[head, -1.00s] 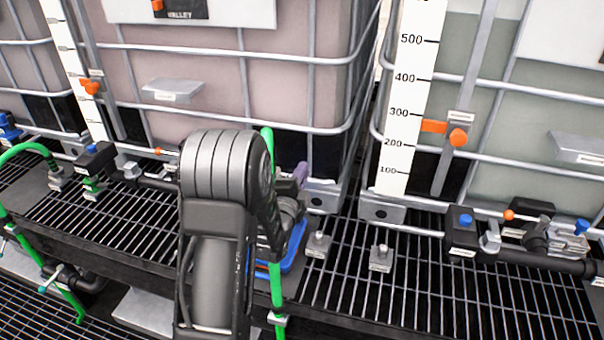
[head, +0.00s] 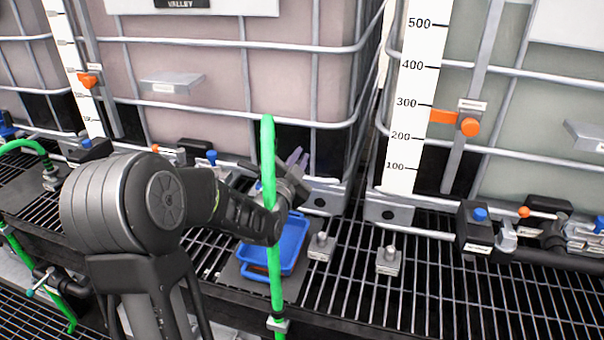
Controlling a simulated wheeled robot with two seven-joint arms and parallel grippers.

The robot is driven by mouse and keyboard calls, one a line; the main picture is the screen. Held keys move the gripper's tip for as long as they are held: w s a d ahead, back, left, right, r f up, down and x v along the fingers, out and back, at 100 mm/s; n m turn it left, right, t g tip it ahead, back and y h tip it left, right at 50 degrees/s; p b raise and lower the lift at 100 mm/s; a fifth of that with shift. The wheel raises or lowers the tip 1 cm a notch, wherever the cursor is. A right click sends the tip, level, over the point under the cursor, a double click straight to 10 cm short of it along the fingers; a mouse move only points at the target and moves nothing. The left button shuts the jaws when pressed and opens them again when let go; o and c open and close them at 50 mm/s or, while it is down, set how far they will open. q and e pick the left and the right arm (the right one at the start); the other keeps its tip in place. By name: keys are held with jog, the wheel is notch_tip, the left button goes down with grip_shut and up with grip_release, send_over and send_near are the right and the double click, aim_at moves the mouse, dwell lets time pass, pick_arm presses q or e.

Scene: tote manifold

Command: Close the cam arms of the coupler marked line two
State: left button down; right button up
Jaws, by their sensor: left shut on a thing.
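My left gripper (head: 291,181) is at the middle of the head view, partly behind the upright green hose (head: 269,165). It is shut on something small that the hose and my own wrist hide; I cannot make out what. Pale lilac prongs (head: 297,158) stand up just beyond it, and I cannot tell whether they are cam arms or part of the gripper. The coupler itself is not clearly visible, and no label reading line two is legible. My right gripper is not in view.
Caged totes (head: 345,75) line the back. A black valve block with a blue knob (head: 478,229) is at right. Open grating lies at front right.

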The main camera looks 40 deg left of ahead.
pick_arm(q)
jog(key=shift+s+a+r+n+b, duration=0.2)
jog(key=shift+a+n+b, duration=0.15)
jog(key=shift+n+b, duration=0.9)
jog(key=shift+s+a+r+n+b, duration=0.15)
jog(key=shift+a+n+b, duration=0.2)
jog(key=shift+n+b, duration=0.85)
jog(key=shift+w, duration=0.1)
jog(key=c, duration=1.5)
grip_release()
jog(key=shift+r, duration=0.1)
